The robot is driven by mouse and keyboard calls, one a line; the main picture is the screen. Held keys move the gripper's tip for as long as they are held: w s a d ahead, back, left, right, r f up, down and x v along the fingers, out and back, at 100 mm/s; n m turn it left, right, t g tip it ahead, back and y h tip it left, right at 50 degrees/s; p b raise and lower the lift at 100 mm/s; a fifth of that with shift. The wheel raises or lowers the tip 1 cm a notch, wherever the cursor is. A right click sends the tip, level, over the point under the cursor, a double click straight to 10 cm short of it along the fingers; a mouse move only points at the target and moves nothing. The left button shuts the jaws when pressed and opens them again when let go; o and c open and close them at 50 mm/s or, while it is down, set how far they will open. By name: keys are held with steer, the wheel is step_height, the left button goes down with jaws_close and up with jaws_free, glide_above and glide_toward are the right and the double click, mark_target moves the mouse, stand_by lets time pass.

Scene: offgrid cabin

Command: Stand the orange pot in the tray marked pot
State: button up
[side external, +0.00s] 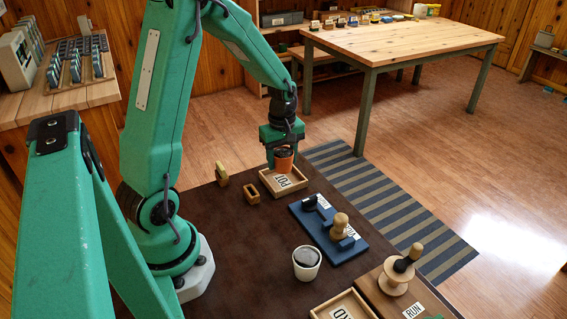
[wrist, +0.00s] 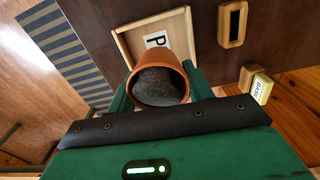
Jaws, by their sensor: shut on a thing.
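The orange pot (side external: 284,158) is held upright in my gripper (side external: 283,150), with dark soil inside it. In the wrist view the pot (wrist: 182,72) sits between the two green fingers (wrist: 160,92), and its dark filling (wrist: 157,87) faces the camera. The wooden tray marked POT (side external: 265,180) lies on the dark table under and around the pot in the side view. In the wrist view the tray (wrist: 122,43) shows just beyond the pot, with the P of its label visible. The pot hides part of the tray, and I cannot tell whether its base touches the tray floor.
A blue board (side external: 343,254) with a wooden peg (side external: 340,225) lies right of the tray. A white pot (side external: 306,262) stands nearer the camera. A slotted wooden block (side external: 251,191) and a yellowish block (side external: 222,176) are left of the tray. Another tray (side external: 318,312) lies at the front.

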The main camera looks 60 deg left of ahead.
mark_target(282, 169)
steer(key=shift+f, duration=2)
steer(key=shift+f, duration=0.15)
steer(key=o, duration=0.7)
steer(key=shift+o, duration=0.2)
step_height(282, 169, up, 12)
steer(key=shift+f, duration=0.1)
steer(key=shift+r, duration=0.3)
steer(key=shift+d, duration=0.1)
